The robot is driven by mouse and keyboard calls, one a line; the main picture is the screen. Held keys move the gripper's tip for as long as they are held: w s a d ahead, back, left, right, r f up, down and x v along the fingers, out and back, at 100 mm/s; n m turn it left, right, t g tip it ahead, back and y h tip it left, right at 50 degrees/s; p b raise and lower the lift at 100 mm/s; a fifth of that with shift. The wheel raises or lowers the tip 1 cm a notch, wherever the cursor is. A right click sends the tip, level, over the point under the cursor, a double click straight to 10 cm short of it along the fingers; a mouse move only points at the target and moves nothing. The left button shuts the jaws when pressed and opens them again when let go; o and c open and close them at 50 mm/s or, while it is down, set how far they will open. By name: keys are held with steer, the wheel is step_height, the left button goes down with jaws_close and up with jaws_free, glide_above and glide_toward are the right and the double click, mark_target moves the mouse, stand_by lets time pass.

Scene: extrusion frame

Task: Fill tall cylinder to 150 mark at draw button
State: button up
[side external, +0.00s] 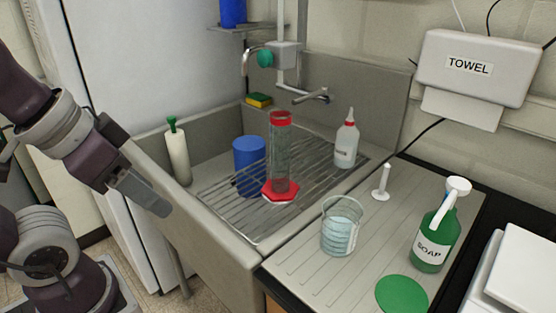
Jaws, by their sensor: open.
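A tall clear cylinder (280,150) with a red collar and red hexagonal base stands upright on the wire rack (240,215) in the sink. Its scale marks and any liquid level are too small to read. A grey box (287,55) with a curved spout and a round green button (264,59) is on the wall above the sink; the button seems to be the draw button. My gripper (152,204) is at the left, outside the sink's near-left wall, well away from the cylinder and the button. It is open and holds nothing visible.
A blue container (249,165), a white bottle with green top (178,155) and a wash bottle (346,145) stand around the cylinder. A beaker (341,228), green soap bottle (433,235) and green disc (402,294) are on the drainboard. A faucet (312,96) juts over the sink.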

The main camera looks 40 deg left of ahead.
steer(key=c, duration=0.3)
steer(key=w+r+n, duration=0.2)
steer(key=r, duration=0.1)
steer(key=w+r+n+y, duration=0.1)
steer(key=w+r+n, duration=0.1)
steer(key=w+r, duration=0.1)
steer(key=w+a+r+n+y, duration=0.1)
steer(key=w+r+n, duration=0.1)
steer(key=r, duration=0.2)
steer(key=shift+w+r, duration=0.2)
steer(key=shift+r, duration=0.1)
jaws_close()
steer(key=w+r+n+y, duration=0.2)
steer(key=w+r+n, duration=0.6)
steer(key=r+n, duration=0.2)
steer(key=shift+w+d+r+n+y, duration=0.25)
steer(key=shift+d+r+n+y, duration=0.05)
steer(key=shift+d+n, duration=0.1)
